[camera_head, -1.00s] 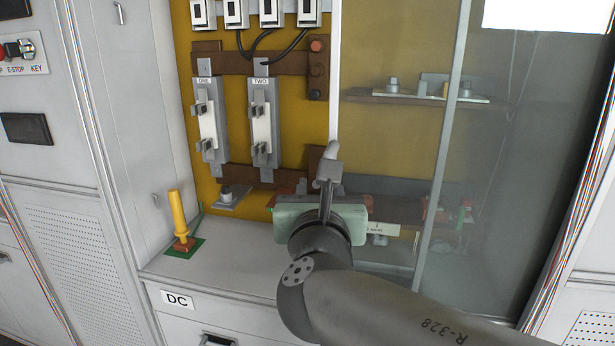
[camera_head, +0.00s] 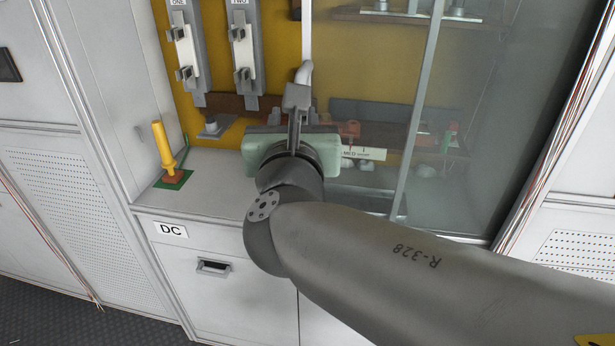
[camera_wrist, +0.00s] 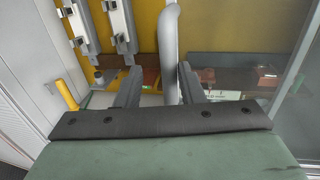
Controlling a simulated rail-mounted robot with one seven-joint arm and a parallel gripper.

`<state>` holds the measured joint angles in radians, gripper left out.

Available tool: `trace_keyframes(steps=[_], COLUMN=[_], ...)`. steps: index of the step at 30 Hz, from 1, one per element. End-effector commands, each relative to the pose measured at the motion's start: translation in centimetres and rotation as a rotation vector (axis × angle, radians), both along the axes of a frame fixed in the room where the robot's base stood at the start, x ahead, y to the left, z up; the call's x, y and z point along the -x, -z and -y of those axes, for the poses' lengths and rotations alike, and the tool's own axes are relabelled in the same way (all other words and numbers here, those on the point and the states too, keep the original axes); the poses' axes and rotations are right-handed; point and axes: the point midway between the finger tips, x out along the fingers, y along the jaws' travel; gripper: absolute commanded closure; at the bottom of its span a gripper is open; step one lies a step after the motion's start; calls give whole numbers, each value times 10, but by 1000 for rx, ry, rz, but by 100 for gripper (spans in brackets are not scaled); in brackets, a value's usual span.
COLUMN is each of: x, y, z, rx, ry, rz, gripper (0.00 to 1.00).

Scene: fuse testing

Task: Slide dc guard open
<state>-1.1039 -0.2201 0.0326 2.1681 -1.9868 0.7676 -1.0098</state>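The DC guard (camera_head: 375,75) is a clear sliding panel in a pale frame, covering the right part of the yellow-backed cabinet bay. The left part, with fuse holders ONE and TWO, is uncovered. A grey curved handle (camera_head: 304,72) is at the guard's left edge; it also shows in the wrist view (camera_wrist: 169,45). My gripper (camera_head: 297,96) is at the handle's lower part. In the wrist view its two fingers (camera_wrist: 160,80) stand apart on either side of the handle. The right finger is close to the handle; a gap shows at the left finger.
A yellow-handled tool (camera_head: 160,148) stands on a green patch on the ledge, left of my gripper. A drawer front with a DC label (camera_head: 171,230) is below. A white perforated cabinet (camera_head: 60,190) borders the bay at left. Small parts lie behind the glass.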

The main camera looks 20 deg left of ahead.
Motion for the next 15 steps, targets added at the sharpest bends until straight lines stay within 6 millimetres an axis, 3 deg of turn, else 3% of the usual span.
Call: trace_keyframes(steps=[15], x=[33], y=[-1], z=[16], rx=[-1], ry=[0], rz=[0], gripper=[65])
